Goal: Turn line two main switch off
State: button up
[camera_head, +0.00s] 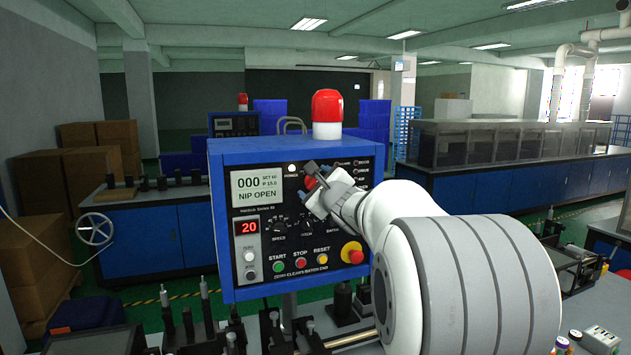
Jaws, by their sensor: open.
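A blue control box (222,170) with a black front panel stands close in front of me. Its grey screen (258,188) reads "000" and "NIP OPEN", and a white lamp (292,169) above the knobs is lit. My gripper (313,185) is open at the panel's upper right. A red part (310,183), possibly the main switch knob, shows between or just behind its fingers; contact and the knob's position cannot be told. The gripper and wrist hide its label and part of the panel. No line number is readable on the box.
Green start (279,266), red stop (301,264) and yellow reset (323,262) buttons line the panel's bottom. A red emergency button (353,252) is close to my arm. A red beacon (327,113) tops the box. Machine parts (345,305) crowd the bench below.

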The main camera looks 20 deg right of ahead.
jog(key=shift+c, duration=0.3)
jog(key=c, duration=0.9)
